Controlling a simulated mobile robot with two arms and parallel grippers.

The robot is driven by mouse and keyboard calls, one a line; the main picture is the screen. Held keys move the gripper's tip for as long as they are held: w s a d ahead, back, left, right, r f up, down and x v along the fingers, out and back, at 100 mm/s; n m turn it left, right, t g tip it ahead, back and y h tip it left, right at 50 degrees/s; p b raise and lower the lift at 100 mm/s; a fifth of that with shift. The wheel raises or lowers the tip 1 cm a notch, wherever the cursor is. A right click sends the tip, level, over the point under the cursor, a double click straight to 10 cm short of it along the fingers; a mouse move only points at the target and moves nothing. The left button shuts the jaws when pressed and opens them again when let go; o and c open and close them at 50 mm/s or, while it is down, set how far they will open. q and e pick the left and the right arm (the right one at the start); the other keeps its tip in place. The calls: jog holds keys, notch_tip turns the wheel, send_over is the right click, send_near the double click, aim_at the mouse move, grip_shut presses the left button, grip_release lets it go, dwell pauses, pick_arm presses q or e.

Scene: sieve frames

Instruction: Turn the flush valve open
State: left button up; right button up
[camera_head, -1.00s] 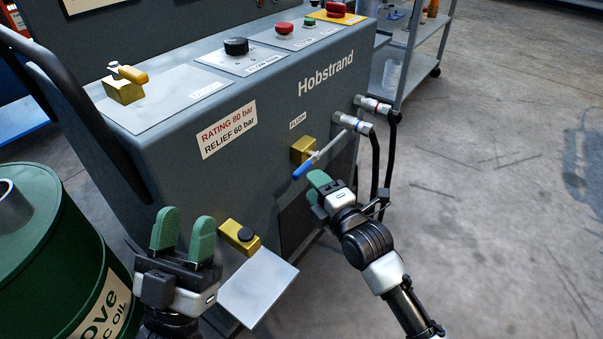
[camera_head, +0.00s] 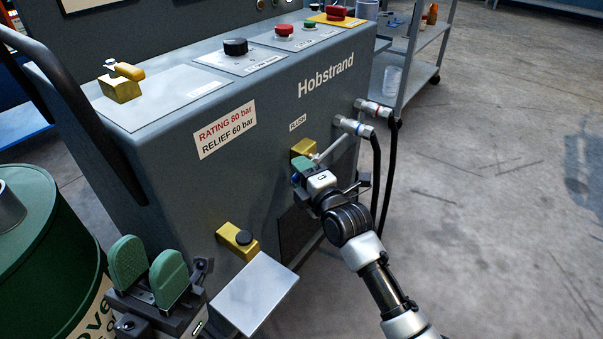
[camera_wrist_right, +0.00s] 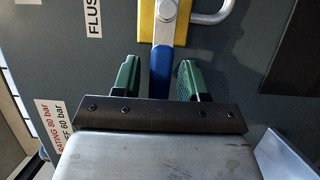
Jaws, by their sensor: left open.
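The flush valve has a yellow body (camera_head: 303,146) below a small label on the front of the grey cabinet. In the right wrist view its silver lever (camera_wrist_right: 165,30) points down to a blue grip (camera_wrist_right: 160,72). My right gripper (camera_head: 300,170) is at the lever. In the right wrist view, its green fingers stand either side of the blue grip, with a gap on each side; it is open. In the head view the gripper hides most of the blue grip. My left gripper (camera_head: 148,262) is open and empty at the lower left, apart from the valve.
Two hose couplings (camera_head: 352,127) with black hoses sit right of the valve. A green drum (camera_head: 35,255) stands at far left. The floor at right is clear.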

grip_shut()
